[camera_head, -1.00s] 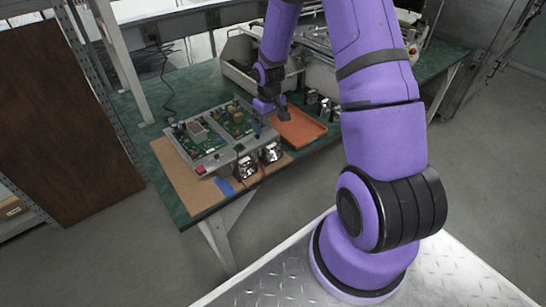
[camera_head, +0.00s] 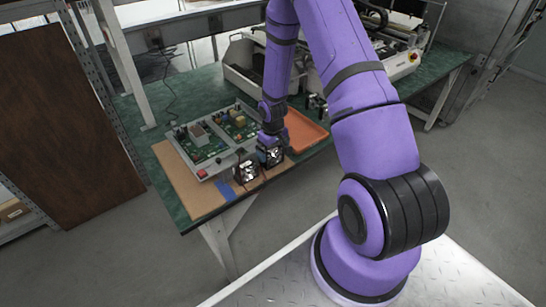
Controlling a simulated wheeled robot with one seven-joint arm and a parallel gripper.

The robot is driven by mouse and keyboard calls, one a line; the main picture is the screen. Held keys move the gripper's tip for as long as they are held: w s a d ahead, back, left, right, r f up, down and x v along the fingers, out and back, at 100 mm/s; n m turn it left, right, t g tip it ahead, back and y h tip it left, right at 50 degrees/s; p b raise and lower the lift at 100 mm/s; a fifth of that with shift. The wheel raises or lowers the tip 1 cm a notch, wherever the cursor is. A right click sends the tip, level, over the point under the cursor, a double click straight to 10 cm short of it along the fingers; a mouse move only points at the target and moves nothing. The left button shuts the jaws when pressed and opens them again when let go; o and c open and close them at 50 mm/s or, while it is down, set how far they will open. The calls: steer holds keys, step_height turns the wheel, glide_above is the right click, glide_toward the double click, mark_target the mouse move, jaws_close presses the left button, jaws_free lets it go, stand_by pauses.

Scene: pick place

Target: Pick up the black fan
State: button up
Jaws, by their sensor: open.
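Two small black fans stand near the front edge of the table, beside the grey panel of circuit boards: a left one (camera_head: 248,171) and a right one (camera_head: 271,157). Their faces look black with bright metallic parts. My gripper (camera_head: 270,143) points down at the right fan, its fingers at or just above the fan's top. It is open. The fingertips are small and dark against the fan, so I cannot tell whether they touch it. The left fan is clear of my gripper.
The grey panel with green circuit boards (camera_head: 208,149) lies left of my gripper on a brown board. An orange tray (camera_head: 308,131) lies just to the right. Grey bins and equipment stand behind. A blue strip (camera_head: 227,188) lies near the table's front edge.

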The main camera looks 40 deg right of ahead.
steer(key=shift+f, duration=0.3)
steer(key=shift+c, duration=0.2)
steer(key=c, duration=0.8)
steer(key=shift+r, duration=0.15)
step_height(320, 180, up, 14)
stand_by(1.0)
